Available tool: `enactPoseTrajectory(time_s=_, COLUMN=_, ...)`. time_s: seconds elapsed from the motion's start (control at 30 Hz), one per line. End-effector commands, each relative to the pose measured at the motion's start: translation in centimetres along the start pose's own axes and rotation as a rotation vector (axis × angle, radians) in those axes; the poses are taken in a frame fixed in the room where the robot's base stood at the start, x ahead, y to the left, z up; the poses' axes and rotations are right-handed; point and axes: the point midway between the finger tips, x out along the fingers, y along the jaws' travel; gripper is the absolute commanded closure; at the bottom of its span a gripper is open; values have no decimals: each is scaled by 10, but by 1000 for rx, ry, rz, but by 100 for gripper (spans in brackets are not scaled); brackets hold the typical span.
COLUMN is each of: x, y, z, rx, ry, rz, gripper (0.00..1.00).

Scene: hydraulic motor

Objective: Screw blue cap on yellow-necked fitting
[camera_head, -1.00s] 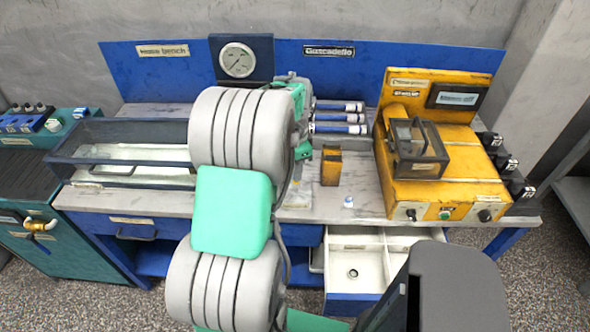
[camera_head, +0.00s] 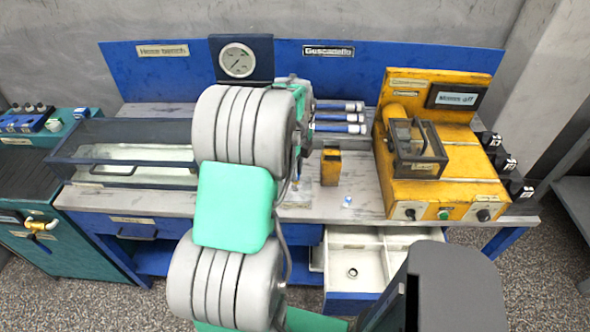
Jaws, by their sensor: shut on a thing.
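My gripper (camera_head: 297,172) shows only as a narrow strip beside my grey and green arm, which hides most of it. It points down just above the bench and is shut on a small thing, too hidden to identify. A small blue and white piece (camera_head: 347,202) lies on the bench top near the front edge, right of my gripper; I cannot tell whether it is the blue cap. A yellow fitting (camera_head: 40,225) with a dark blue part sits on the front of the teal cabinet at the left. I cannot make out a yellow-necked fitting on the bench for certain.
A yellow block (camera_head: 331,167) stands right of my gripper. Blue-banded cylinders (camera_head: 340,117) lie behind it. A yellow test unit (camera_head: 445,195) fills the bench's right side. A clear-walled tray (camera_head: 120,150) is at left. An open white drawer (camera_head: 365,262) juts out below the front edge.

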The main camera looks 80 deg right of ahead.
Motion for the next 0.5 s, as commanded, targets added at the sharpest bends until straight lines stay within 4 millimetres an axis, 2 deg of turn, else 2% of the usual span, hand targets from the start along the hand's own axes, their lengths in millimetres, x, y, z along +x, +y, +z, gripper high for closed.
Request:
enactPoseTrajectory(time_s=0.2, x=3, y=2, z=-2, rx=36, ry=4, rz=8, gripper=100)
enactPoseTrajectory(time_s=0.4, x=3, y=1, z=-1, rx=382, ry=3, rz=5, gripper=100)
enactPoseTrajectory(time_s=0.5, x=3, y=0, z=-1, rx=485, ry=2, rz=3, gripper=100)
